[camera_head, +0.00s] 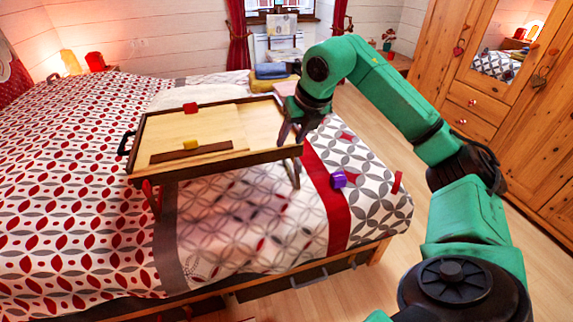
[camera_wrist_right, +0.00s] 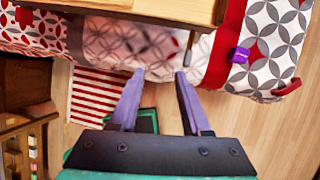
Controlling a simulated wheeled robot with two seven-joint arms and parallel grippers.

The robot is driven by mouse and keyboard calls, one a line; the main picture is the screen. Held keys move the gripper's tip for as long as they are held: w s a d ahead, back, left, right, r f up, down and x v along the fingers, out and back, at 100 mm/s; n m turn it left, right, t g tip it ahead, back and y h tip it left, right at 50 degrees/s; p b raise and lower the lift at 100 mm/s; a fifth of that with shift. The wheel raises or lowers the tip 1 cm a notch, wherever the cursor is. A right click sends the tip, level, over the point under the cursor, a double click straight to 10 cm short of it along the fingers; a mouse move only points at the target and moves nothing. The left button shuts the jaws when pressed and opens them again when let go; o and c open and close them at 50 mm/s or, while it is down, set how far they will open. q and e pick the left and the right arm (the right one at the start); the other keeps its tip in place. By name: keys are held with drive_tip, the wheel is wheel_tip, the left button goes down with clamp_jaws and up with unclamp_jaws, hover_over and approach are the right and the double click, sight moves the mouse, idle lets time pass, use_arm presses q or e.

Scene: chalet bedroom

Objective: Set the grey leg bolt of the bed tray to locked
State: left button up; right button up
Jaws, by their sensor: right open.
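The bed tray (camera_head: 225,160) stands on the bed, with a light wooden top and a dark rim. A grey leg (camera_head: 293,172) shows under its right end, and a grey piece, probably that leg, hangs below the tray edge in the right wrist view (camera_wrist_right: 188,48). I cannot make out the grey bolt or its setting. My right gripper (camera_head: 291,137) is at the tray's right end and hides part of the rim. In the right wrist view my right gripper (camera_wrist_right: 160,74) has its fingers apart, with nothing between them. My left gripper is not in view.
A purple object (camera_head: 338,180) and a red one (camera_head: 397,182) lie on the bed (camera_head: 235,235). Folded towels (camera_head: 270,78) lie behind. Floor is clear at right.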

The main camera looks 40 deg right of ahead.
sight(299, 161)
drive_tip(key=s+d+m+h, duration=0.1)
drive_tip(key=s+d+h, duration=0.1)
drive_tip(key=d, duration=0.2)
drive_tip(key=shift+g, duration=0.3)
drive_tip(key=x, duration=1.3)
drive_tip(key=shift+w+a+f+b, duration=0.3)
drive_tip(key=shift+w+b, duration=0.05)
drive_tip(key=shift+w, duration=0.05)
clamp_jaws()
